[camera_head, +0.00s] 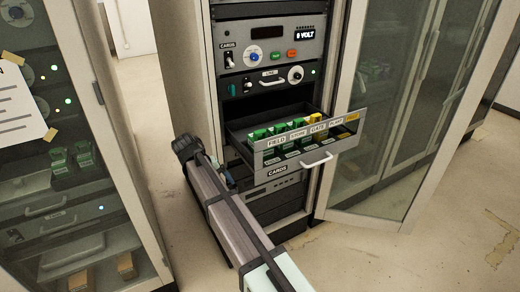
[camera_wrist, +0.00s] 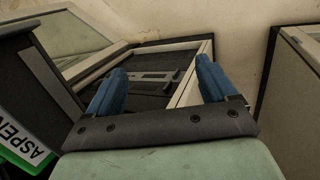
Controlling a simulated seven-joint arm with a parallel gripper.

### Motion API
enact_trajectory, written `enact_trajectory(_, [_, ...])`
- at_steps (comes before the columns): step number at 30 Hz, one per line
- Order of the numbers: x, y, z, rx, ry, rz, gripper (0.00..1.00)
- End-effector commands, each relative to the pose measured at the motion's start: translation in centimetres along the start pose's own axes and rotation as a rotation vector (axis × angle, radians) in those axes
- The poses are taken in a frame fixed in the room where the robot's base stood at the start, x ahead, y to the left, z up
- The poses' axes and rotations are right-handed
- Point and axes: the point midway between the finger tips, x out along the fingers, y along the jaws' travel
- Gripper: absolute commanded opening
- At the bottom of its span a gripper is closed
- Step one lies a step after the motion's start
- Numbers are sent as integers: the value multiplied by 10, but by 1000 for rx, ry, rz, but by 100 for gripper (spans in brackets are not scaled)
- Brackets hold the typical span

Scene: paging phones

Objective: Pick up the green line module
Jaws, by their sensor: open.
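Several green line modules (camera_head: 258,134) stand in a row in the open drawer (camera_head: 238,135) in the head view, with yellow modules (camera_head: 317,118) to their right. Labels on the drawer front include FIELD, STONE and GATE. My gripper (camera_head: 230,179) is low beside the drawer's left side, outside it, partly hidden by my arm. In the wrist view my gripper (camera_wrist: 162,68) has its two blue fingers wide apart, with nothing between them. A white label reading ASPEN with a green edge (camera_wrist: 22,158) shows at the lower left there; I cannot tell what it belongs to.
An open glass door (camera_head: 385,130) stands at the right. Another glass-fronted cabinet (camera_head: 60,180) is at the left. The floor (camera_head: 420,255) at the lower right is clear.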

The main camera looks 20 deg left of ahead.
Motion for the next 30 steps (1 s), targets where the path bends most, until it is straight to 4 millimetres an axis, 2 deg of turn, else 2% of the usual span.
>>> enact_trajectory(1, [-21, 8, -7, 2, 18, -14, 85])
enact_trajectory(7, [-82, 56, -16, -4, 79, -107, 85])
enact_trajectory(11, [-114, 104, -16, -7, 128, -188, 85])
enact_trajectory(12, [-122, 122, -15, -9, 146, -216, 85])
enact_trajectory(15, [-139, 165, -9, -12, 194, -283, 85])
enact_trajectory(21, [-163, 234, 6, -19, 284, -378, 85])
enact_trajectory(25, [-172, 262, 14, -24, 328, -413, 85])
enact_trajectory(30, [-177, 277, 18, -28, 355, -432, 85])
